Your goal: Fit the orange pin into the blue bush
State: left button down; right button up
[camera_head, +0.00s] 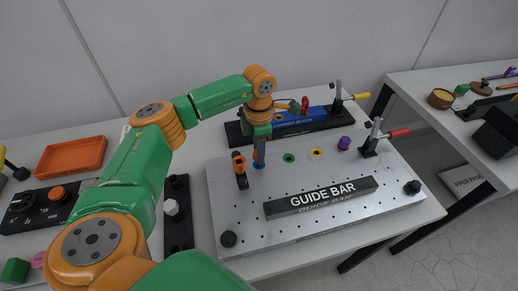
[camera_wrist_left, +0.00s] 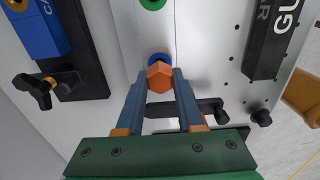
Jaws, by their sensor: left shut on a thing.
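The orange pin (camera_wrist_left: 160,76) has a hexagonal head, seen from above in the left wrist view, between the fingertips of my left gripper (camera_wrist_left: 163,82). In the head view my left gripper (camera_head: 259,152) points down at the left back part of the metal plate. It is shut on the pin. The blue bush (camera_wrist_left: 158,58) shows as a blue rim just behind the pin head, which covers most of it. Whether the pin's shank is inside the bush or above it is hidden. My right gripper is in neither view.
The metal plate (camera_head: 235,210) carries a green bush (camera_head: 289,158), a yellow bush (camera_head: 316,152), a purple piece (camera_head: 344,143) and a black guide bar (camera_head: 322,197). An orange-handled clamp (camera_head: 239,165) stands close left of my gripper; a red-handled clamp (camera_head: 372,140) stands at the right.

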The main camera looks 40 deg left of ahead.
pick_arm(q)
jog(key=shift+f+b, duration=0.9)
jog(key=shift+f, duration=0.35)
jog(key=shift+c, duration=2.3)
grip_release()
jog(key=shift+r, duration=0.15)
notch_tip(320, 180, up, 5)
jog(key=p, duration=0.4)
